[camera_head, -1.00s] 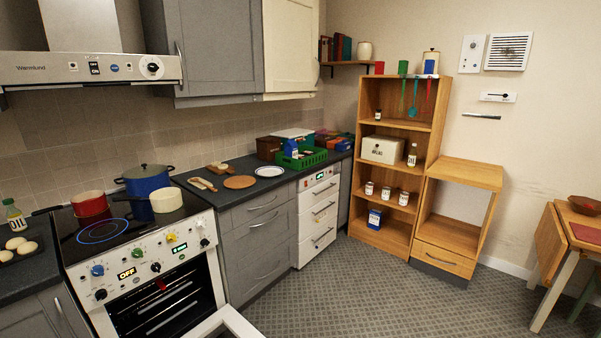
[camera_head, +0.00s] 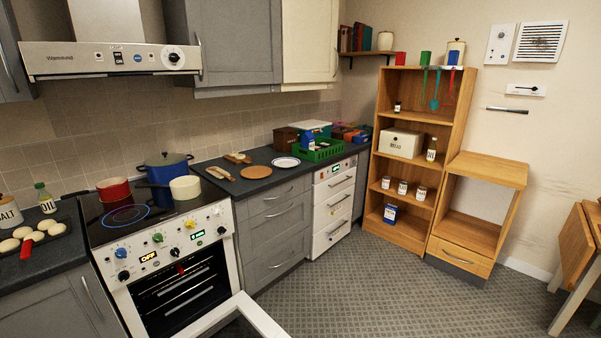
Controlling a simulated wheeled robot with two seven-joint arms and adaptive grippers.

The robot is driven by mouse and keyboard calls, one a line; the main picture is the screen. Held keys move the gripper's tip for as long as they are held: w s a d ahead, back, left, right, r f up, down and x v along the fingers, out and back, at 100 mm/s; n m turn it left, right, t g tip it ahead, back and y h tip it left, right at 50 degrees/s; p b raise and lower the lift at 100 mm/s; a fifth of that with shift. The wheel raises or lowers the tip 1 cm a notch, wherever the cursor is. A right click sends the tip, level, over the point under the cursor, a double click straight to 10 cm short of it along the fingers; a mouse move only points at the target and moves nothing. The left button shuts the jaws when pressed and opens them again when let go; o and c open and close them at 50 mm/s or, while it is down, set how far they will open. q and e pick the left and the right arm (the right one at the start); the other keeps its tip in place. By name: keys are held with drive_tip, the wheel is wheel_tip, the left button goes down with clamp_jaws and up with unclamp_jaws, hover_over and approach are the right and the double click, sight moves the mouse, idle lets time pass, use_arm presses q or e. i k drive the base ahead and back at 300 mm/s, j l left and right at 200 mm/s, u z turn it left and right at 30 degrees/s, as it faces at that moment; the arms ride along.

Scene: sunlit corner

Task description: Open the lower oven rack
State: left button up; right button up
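A small red thing (camera_head: 181,270) sits at the upper part of the opening. I cannot tell how far any rack is pulled out, and the bottom of the cavity is cut off by the frame and door. Neither of my grippers is in view.
A red pot (camera_head: 113,190), a blue pot (camera_head: 166,168) and a cream pan (camera_head: 185,188) stand on the hob. Grey drawers (camera_head: 275,230) stand right of the oven. The patterned floor (camera_head: 370,290) is clear in the middle.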

sight(168, 313)
drive_tip(key=u, duration=1.25)
